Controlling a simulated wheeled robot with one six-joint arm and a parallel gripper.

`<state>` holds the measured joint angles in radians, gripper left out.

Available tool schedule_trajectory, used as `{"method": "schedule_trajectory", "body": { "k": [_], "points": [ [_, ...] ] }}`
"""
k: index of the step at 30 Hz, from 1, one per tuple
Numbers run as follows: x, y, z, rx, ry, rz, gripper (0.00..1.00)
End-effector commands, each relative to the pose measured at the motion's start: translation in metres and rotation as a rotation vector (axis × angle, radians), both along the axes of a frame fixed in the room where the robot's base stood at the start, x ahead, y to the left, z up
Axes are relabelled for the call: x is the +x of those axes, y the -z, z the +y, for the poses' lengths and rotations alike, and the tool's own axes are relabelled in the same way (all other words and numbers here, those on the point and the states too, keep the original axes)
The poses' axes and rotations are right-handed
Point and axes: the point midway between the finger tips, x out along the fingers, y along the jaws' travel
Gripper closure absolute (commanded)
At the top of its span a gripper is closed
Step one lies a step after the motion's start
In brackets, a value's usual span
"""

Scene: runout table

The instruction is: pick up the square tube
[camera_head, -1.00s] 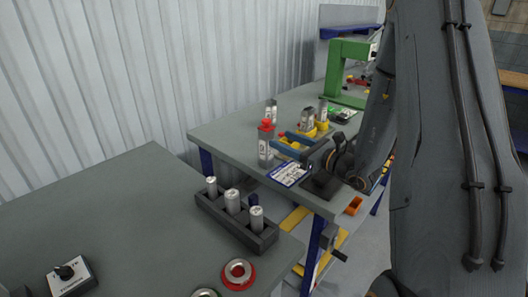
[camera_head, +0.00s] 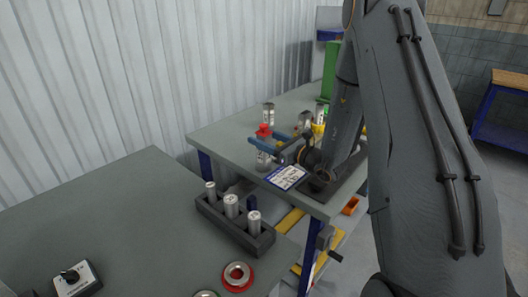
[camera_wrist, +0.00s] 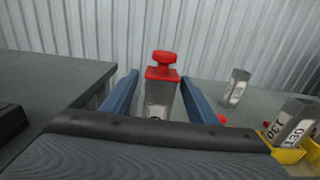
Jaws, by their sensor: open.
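A grey, square-sided tube with a red knobbed cap (camera_head: 263,131) stands upright near the left edge of the far table. In the wrist view the tube (camera_wrist: 160,92) is between the two blue fingers of my gripper (camera_wrist: 160,80), with its red cap above them. My gripper (camera_head: 266,144) is open around the tube, with a visible gap at the left finger; contact at the right finger cannot be told. The tube's lower part is hidden by the gripper in the wrist view.
A printed card (camera_head: 287,177) lies on the far table (camera_head: 225,137). Another grey piece (camera_wrist: 237,86) stands to the right, and a labelled one (camera_wrist: 292,123) sits by a yellow holder (camera_wrist: 287,154). A black rack (camera_head: 235,223) with metal cylinders is on the near table.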

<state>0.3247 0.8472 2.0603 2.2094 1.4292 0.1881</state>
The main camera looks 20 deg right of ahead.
Motion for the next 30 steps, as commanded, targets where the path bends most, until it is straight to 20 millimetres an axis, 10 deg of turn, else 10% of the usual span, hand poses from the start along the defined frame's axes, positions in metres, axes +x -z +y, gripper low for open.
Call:
{"method": "schedule_trajectory", "body": {
  "k": [11,30],
  "points": [
    [0.0,0.0,0.0,-0.001,0.0,-0.001,1.0],
    [0.001,-0.012,0.0,-0.001,-0.001,-0.003,1.0]
  ]
}}
